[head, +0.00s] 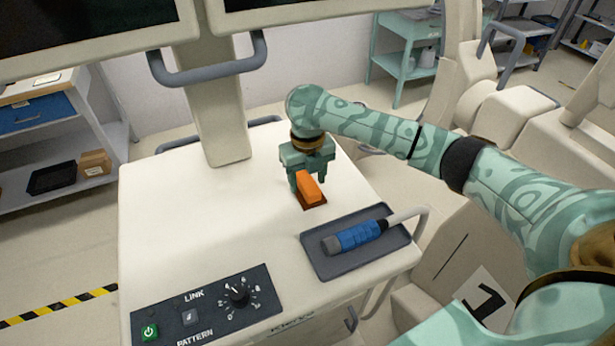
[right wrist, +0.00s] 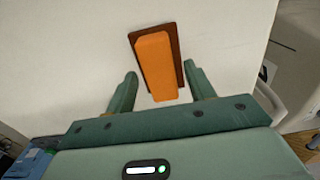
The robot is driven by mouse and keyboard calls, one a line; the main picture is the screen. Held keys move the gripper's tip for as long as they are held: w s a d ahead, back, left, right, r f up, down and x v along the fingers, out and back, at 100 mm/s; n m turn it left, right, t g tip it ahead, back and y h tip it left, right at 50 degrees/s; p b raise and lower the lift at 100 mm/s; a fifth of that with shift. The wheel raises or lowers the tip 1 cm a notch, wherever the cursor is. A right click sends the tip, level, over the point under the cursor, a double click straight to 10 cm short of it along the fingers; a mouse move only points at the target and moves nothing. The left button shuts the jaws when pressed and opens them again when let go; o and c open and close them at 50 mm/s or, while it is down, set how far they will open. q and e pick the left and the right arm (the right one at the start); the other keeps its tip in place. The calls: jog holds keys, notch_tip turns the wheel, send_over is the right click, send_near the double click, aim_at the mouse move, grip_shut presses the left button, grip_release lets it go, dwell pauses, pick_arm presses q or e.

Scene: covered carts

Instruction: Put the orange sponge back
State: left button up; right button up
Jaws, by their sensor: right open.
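The orange sponge (head: 309,188) rests on a dark brown rectangular patch (head: 318,205) on the white cart top. The right wrist view also shows the sponge (right wrist: 158,65) over the brown patch (right wrist: 178,50), which shows along its top and right edges. My right gripper (head: 305,180) is right at the sponge, above the cart top. In the right wrist view its two fingers (right wrist: 160,85) are open, one on each side of the sponge's near end, with gaps between. My left gripper is not in view.
A grey tray (head: 312,240) with a blue-handled tool (head: 357,236) lies at the cart's right front. A control panel (head: 210,308) with a knob sits at the front left. A monitor column (head: 215,110) stands behind. The cart top's left middle is clear.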

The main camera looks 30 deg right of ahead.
aim_at(307, 182)
jog(key=shift+f+b, duration=0.2)
jog(key=shift+b, duration=0.15)
notch_tip(307, 182, up, 16)
jog(key=p, duration=0.6)
jog(key=shift+r, duration=0.25)
jog(key=shift+s+a, duration=0.1)
